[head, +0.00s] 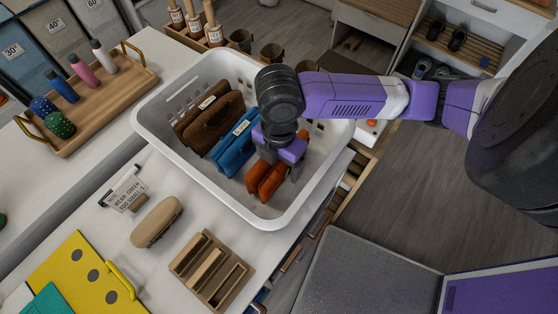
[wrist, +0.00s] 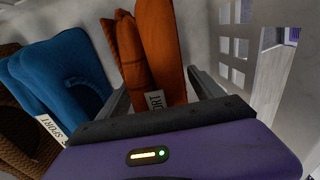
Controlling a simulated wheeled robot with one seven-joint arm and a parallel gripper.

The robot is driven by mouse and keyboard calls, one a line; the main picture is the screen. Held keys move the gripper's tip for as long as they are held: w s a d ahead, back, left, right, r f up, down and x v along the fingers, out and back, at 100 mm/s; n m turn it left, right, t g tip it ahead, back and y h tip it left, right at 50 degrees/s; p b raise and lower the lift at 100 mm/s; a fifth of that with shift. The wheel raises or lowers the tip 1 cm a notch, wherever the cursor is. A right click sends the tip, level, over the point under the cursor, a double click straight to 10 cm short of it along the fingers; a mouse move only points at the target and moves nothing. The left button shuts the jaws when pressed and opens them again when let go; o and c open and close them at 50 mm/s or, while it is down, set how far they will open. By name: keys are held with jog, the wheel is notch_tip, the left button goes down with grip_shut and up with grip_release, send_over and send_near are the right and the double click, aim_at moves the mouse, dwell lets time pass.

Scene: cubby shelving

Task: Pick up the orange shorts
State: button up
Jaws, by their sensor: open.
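The orange shorts (head: 266,180) are folded and stand on edge inside the white basket (head: 300,217), at its right end. In the wrist view the orange shorts (wrist: 160,50) rise between the two fingers, with a white "SPORT" tag at their lower edge. My gripper (head: 281,165) reaches down into the basket over the shorts. It is open, with one finger on each side of them in the wrist view (wrist: 158,90). I cannot tell whether the fingers touch the cloth. The lower part of the shorts is hidden by the gripper body.
Folded blue shorts (head: 236,150) stand just left of the orange ones, and brown folded clothes (head: 212,122) are further left. The basket's slotted wall (wrist: 240,45) is close on the right. A wooden tray with bottles (head: 100,90) and a tan case (head: 156,222) are outside the basket.

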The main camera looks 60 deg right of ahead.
jog(key=shift+c, duration=0.3)
jog(key=c, duration=1.6)
jog(key=shift+r, duration=0.1)
